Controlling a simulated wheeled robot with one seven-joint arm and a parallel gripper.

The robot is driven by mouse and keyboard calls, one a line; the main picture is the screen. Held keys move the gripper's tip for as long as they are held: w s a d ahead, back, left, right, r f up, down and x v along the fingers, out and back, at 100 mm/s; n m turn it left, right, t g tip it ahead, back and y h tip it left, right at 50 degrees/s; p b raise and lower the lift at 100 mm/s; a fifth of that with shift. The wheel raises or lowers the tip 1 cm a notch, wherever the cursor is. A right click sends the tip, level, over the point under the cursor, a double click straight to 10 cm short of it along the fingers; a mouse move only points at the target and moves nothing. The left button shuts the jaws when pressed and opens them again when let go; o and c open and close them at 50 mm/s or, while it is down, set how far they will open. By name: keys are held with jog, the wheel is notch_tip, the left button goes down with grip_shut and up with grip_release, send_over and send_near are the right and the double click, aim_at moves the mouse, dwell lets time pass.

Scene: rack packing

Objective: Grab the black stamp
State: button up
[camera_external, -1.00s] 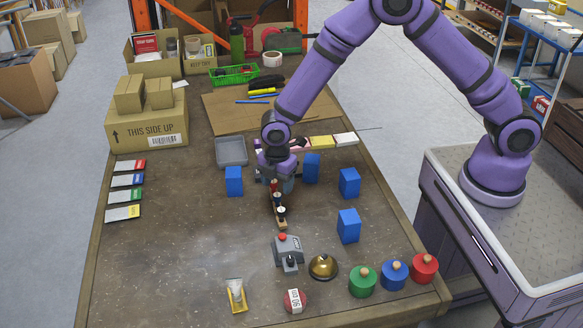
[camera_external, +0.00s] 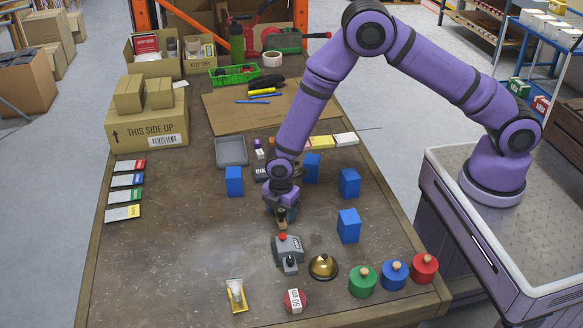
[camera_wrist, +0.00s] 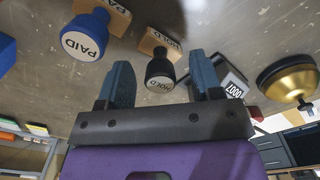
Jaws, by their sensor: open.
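The black stamp (camera_wrist: 160,70) stands on a wooden block marked HOLD. In the wrist view its round label sits between the two blue-grey fingers of my gripper (camera_wrist: 160,63), with a gap visible on both sides. My gripper is open and points down over the stamps; in the outside view my gripper (camera_external: 283,214) hides most of them. A blue stamp (camera_wrist: 86,36) marked PAID stands left of the black one, beyond the left finger.
A grey device with a red button (camera_external: 288,250) stands close in front of my gripper, with a brass bell (camera_external: 323,267) beside it. Blue blocks (camera_external: 349,226) stand to the right and left (camera_external: 234,181). The table's left middle is mostly clear.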

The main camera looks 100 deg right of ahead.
jog(key=c, duration=1)
